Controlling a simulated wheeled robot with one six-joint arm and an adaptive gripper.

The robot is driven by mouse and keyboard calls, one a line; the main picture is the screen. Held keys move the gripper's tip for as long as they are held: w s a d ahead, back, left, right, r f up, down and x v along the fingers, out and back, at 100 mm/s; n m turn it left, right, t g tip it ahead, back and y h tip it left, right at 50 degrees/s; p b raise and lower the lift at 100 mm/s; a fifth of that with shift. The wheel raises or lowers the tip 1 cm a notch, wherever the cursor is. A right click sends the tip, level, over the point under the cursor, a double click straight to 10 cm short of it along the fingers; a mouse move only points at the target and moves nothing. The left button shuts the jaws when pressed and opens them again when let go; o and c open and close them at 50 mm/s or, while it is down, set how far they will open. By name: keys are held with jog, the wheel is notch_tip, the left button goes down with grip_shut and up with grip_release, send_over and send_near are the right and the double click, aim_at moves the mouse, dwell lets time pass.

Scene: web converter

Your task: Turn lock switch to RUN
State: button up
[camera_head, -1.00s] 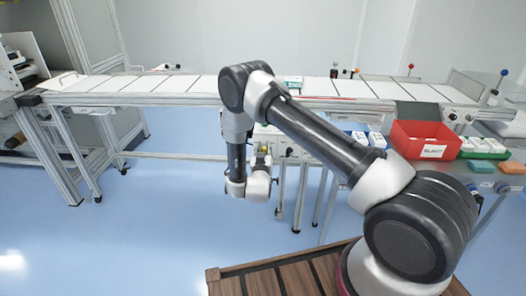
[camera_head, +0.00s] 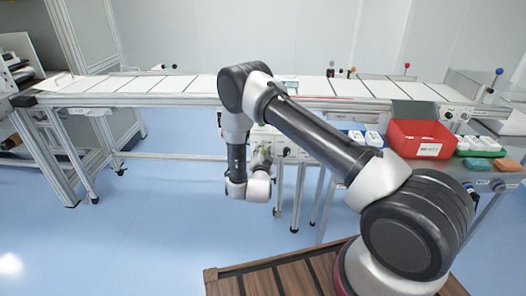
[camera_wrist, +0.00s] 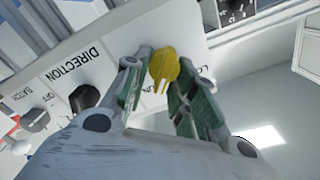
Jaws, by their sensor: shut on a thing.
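In the wrist view the yellow lock switch (camera_wrist: 163,68) stands out from a white control panel (camera_wrist: 120,35), between the two green-padded fingers of my gripper (camera_wrist: 164,75). My gripper is shut on it. Printing beside the switch is partly covered by the fingers; only bits like "UN" show, so I cannot read its setting for sure. In the head view my wrist hangs in front of the panel below the conveyor and hides the switch and most of the gripper.
A black DIRECTION knob (camera_wrist: 84,98) and a BATCH/OFF selector (camera_wrist: 36,119) sit on the same panel. The conveyor (camera_head: 200,84) runs across the back. A red bin (camera_head: 424,135) stands on a side table at right. The blue floor at left is clear.

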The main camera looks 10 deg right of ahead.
jog(key=shift+f+m, duration=0.1)
jog(key=shift+m, duration=0.4)
jog(key=o, duration=0.9)
jog(key=shift+s, duration=0.1)
jog(key=v, duration=1.2)
